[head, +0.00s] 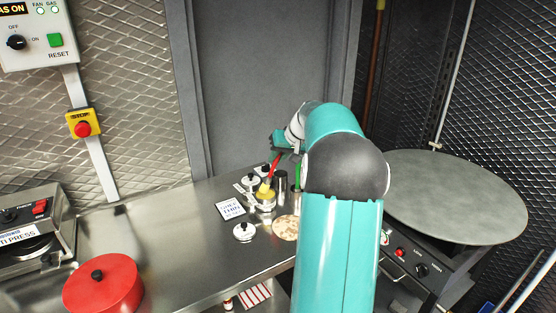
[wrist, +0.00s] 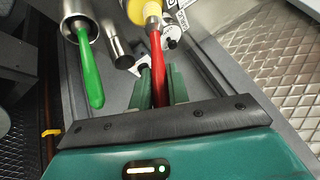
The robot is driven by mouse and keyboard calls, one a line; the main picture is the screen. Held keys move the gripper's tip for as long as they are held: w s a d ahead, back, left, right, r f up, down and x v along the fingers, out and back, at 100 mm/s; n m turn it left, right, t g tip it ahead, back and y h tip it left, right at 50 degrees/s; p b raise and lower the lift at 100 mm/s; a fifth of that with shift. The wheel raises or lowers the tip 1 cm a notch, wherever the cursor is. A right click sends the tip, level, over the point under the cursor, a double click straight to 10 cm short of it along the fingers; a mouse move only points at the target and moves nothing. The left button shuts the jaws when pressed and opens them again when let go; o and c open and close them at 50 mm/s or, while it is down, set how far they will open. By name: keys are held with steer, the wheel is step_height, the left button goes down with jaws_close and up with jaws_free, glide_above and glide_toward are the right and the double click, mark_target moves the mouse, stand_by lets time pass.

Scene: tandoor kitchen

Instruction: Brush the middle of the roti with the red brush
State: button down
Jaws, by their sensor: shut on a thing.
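My gripper (head: 281,144) is shut on the red brush (head: 274,163). Its fingers (wrist: 160,82) close around the red handle (wrist: 157,62) in the wrist view. The brush's yellow head points down, at or just above a small metal pot (head: 264,207); I cannot tell whether it is inside or touching. The roti (head: 286,228), pale with brown spots, lies flat on the steel counter, right of and nearer than the pot, partly hidden by my arm. It cannot be made out in the wrist view.
A green brush (wrist: 91,75) stands in a metal cup (wrist: 74,14), with an empty-looking metal cup (wrist: 113,42) beside it. A white lid (head: 244,231) and a printed card (head: 230,210) lie near the pot. A red lidded pot (head: 103,286) stands front left; a large round griddle (head: 450,195) is right.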

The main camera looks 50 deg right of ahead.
steer(key=shift+r, duration=3)
